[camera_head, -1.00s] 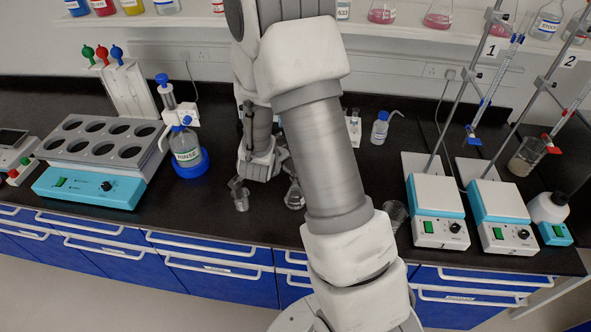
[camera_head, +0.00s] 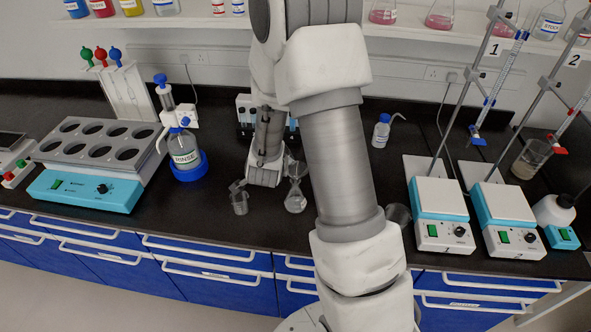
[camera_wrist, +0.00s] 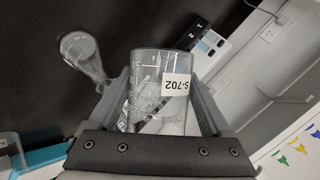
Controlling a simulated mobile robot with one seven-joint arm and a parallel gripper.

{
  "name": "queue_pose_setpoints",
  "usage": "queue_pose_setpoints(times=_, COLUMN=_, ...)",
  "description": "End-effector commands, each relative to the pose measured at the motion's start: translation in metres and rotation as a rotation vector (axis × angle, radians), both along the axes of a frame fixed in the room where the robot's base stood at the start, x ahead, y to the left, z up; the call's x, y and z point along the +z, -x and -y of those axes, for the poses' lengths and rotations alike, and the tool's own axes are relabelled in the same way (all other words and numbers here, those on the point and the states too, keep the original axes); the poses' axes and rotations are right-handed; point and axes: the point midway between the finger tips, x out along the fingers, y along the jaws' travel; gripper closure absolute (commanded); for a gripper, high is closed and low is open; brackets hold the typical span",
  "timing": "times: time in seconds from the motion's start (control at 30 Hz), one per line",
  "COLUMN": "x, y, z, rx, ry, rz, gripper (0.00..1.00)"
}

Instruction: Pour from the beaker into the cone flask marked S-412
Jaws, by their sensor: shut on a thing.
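My gripper (camera_wrist: 158,110) is shut on a clear glass beaker (camera_wrist: 148,88), with one finger on each side of it in the wrist view. The beaker has white graduations and a label reading S-702, upside down in this view. It also shows in the head view (camera_head: 240,204), low over or on the bench; I cannot tell which. A clear cone flask (camera_head: 295,200) stands just right of the beaker in the head view, and at the upper left in the wrist view (camera_wrist: 83,54). They are apart. No marking on the flask is readable, and the beaker's contents are unclear.
A rack (camera_head: 246,115) is behind. Two hotplates (camera_head: 440,210) with burette stands are at the right. A dark glass vessel (camera_head: 398,214) is partly hidden by my arm.

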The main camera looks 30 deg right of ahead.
Motion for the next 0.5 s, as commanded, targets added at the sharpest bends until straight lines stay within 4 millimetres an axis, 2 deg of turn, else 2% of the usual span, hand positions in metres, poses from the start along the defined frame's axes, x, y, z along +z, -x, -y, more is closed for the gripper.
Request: queue_pose_setpoints(times=0.5, x=0.0029, y=-0.0003, z=0.0004, rx=0.0, ry=-0.029, rz=0.014, gripper=1.0)
